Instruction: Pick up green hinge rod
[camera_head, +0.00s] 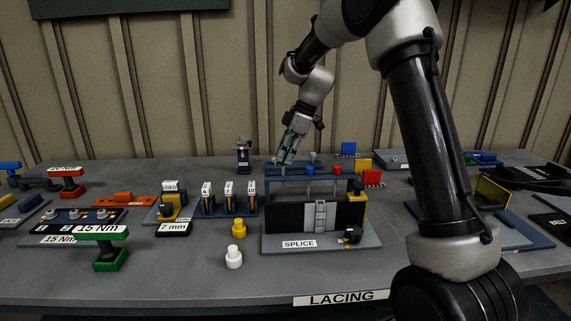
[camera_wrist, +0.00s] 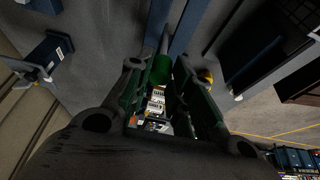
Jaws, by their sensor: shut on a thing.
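My gripper (camera_head: 285,158) reaches down over the left part of a blue rack (camera_head: 322,181) at the back of the splice station. In the wrist view my gripper (camera_wrist: 163,84) is shut on the green hinge rod (camera_wrist: 162,68). The rod's green head shows between the fingertips, and a grey shaft extends beyond it beside the blue rack bars. In the head view the rod is too small to make out. Whether it still touches the rack, I cannot tell. A blue-headed rod (camera_head: 310,170) and a red-headed rod (camera_head: 335,170) stand to its right.
The splice station (camera_head: 368,238) is below the rack. Dark posts (camera_head: 243,158) stand left of my gripper. Blue (camera_head: 348,148), yellow (camera_head: 364,165) and red (camera_head: 373,178) blocks lie to the right. White (camera_head: 233,257) and yellow (camera_head: 239,228) pieces stand in front.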

